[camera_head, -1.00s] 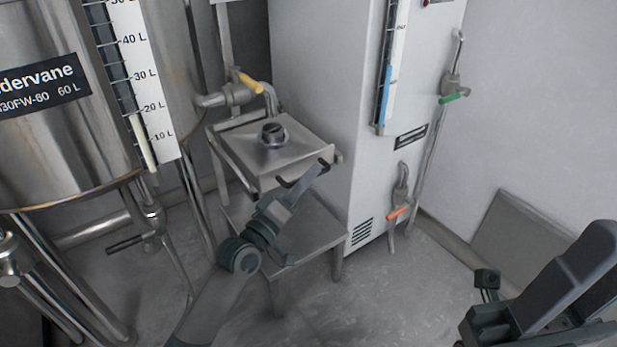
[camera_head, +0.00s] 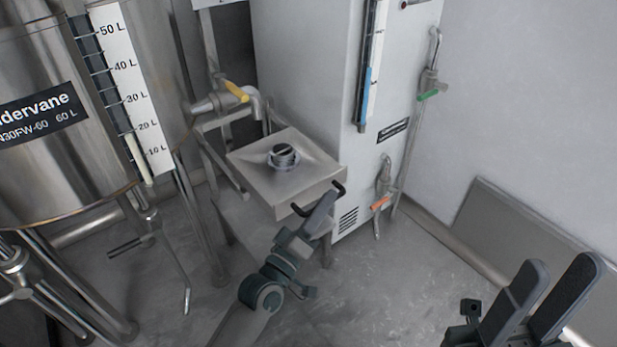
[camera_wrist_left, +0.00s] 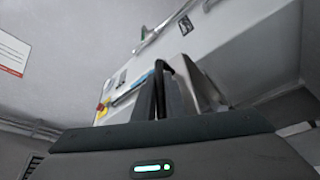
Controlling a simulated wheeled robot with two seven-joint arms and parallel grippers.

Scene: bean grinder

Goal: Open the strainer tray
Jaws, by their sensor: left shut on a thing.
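The strainer tray (camera_head: 262,176) is a square metal tray with a round dark-topped fitting (camera_head: 283,155) in its middle. It sits out from its metal stand (camera_head: 222,165), toward the front right in the head view. A black bar handle (camera_head: 340,187) is on its front side. My left gripper (camera_head: 322,206) is shut on this handle, and its fingers hide part of it. In the left wrist view the dark fingers (camera_wrist_left: 164,92) are close together; the grip itself is hard to make out. My right gripper (camera_head: 560,268) is open and empty, at the lower right.
A tap with a yellow lever (camera_head: 236,92) is behind the tray. A steel tank (camera_head: 60,150) on legs stands at the left. A white cabinet (camera_head: 305,70) with an orange-handled tap (camera_head: 380,203) is close at the right. The floor in front is clear.

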